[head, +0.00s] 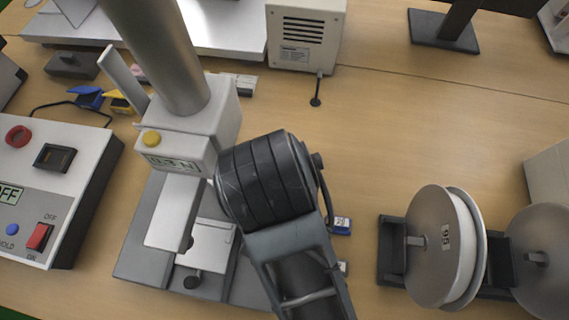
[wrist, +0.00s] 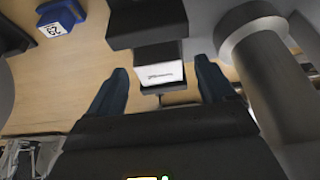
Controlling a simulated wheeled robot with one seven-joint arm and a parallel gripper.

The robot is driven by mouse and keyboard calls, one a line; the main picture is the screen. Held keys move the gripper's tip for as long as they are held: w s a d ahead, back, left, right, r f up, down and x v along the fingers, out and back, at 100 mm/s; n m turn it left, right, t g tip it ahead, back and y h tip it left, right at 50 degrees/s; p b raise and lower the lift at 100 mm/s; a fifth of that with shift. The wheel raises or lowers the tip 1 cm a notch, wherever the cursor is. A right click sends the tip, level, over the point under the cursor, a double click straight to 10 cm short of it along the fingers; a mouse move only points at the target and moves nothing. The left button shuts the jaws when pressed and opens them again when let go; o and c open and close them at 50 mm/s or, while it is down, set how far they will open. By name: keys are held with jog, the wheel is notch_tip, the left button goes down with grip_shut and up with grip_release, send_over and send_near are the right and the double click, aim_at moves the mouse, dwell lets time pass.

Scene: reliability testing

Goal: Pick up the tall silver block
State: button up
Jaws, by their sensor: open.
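My gripper (wrist: 160,72) is open in the wrist view, with its two dark blue fingers apart. A pale silver block face (wrist: 158,75) with a small printed mark shows between the fingertips, under a dark block (wrist: 147,22). I cannot tell if this is the tall silver block, or whether the fingers flank it or are short of it. In the head view my dark arm covers the gripper and the spot around it. A test stand with a thick silver column (head: 160,50) stands left of my arm, on a grey base (head: 140,262).
A blue block (wrist: 60,17) with a white label lies at the upper left of the wrist view. A control box (head: 60,190) stands at the left, and two grey discs (head: 437,245) at the right. The wooden table (head: 420,130) is clear at the middle right.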

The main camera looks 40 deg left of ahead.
jog(key=shift+w+f, duration=0.1)
jog(key=shift+f, duration=0.15)
jog(key=shift+c, duration=0.5)
jog(key=c, duration=1.1)
